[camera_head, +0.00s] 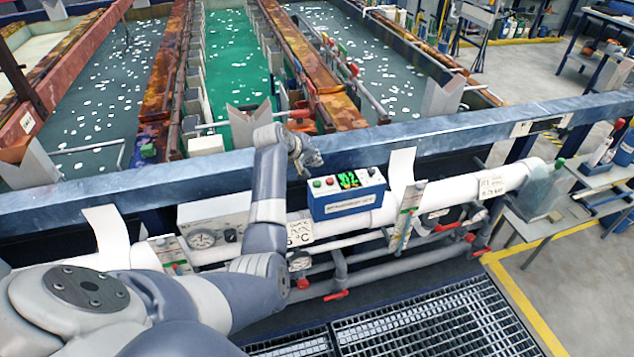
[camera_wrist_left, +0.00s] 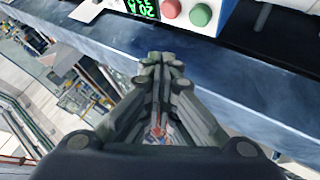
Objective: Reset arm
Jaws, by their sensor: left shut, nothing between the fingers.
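My left gripper (camera_head: 308,158) is at the end of my left arm, which rises from the lower left in the head view. It is near the blue beam, just up and left of the blue control box (camera_head: 346,193). In the left wrist view the gripper (camera_wrist_left: 162,62) has its fingers together with nothing between them. The control box (camera_wrist_left: 190,12) shows at the top of that view with a green lit display and a red and a green button. My right gripper is in neither view.
The blue beam (camera_head: 452,134) runs across in front of several plating tanks, one with green liquid (camera_head: 237,75). Pipes with red valve handles (camera_head: 337,295) lie below the box. Metal grating (camera_head: 440,325) covers the floor in front. A side table (camera_head: 545,222) stands at the right.

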